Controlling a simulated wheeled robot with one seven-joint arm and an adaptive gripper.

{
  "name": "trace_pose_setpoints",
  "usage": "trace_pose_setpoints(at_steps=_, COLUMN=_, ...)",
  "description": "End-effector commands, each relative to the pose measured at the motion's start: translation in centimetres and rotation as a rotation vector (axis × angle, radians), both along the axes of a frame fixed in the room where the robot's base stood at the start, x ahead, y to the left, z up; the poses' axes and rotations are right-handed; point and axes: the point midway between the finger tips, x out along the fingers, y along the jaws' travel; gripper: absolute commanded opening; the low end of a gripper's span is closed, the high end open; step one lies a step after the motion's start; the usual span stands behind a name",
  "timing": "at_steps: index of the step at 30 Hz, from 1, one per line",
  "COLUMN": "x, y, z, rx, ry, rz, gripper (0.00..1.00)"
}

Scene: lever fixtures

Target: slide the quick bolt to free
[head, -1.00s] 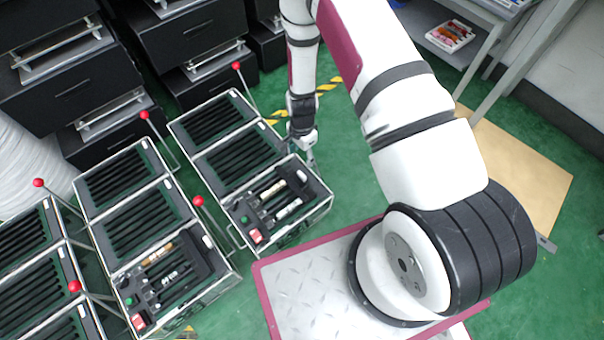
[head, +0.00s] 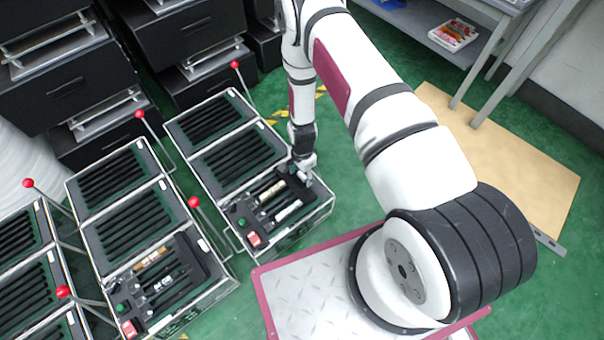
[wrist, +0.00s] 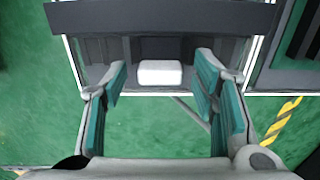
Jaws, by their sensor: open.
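My gripper (head: 304,166) is at the right corner of the nearest compartment of the right-hand fixture (head: 262,243). In the wrist view my gripper (wrist: 162,80) is open, its two teal-padded fingers spread and empty. A small white block (wrist: 160,73) sits in a dark recess at the fixture's edge, ahead of and between the fingertips. It shows no contact with either finger. I cannot tell for sure whether this block is the quick bolt's handle. In the head view the gripper hides that corner.
The same compartment holds pale cylinders (head: 271,192), a green button (head: 241,222) and a red switch (head: 254,239). A red-knobbed lever (head: 235,65) rises behind it. Similar fixtures (head: 170,281) stand to the left. Green floor (head: 345,150) is clear on the right.

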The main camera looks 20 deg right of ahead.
Motion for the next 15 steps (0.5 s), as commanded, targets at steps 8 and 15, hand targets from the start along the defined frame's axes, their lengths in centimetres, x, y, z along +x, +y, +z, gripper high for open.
trace_pose_setpoints(at_steps=8, x=0.0, y=0.0, z=0.04, rx=0.0, ry=0.0, rz=0.0, gripper=0.26)
trace_pose_setpoints(at_steps=15, x=0.0, y=-0.04, z=0.03, rx=0.0, ry=0.0, rz=0.0, gripper=0.0)
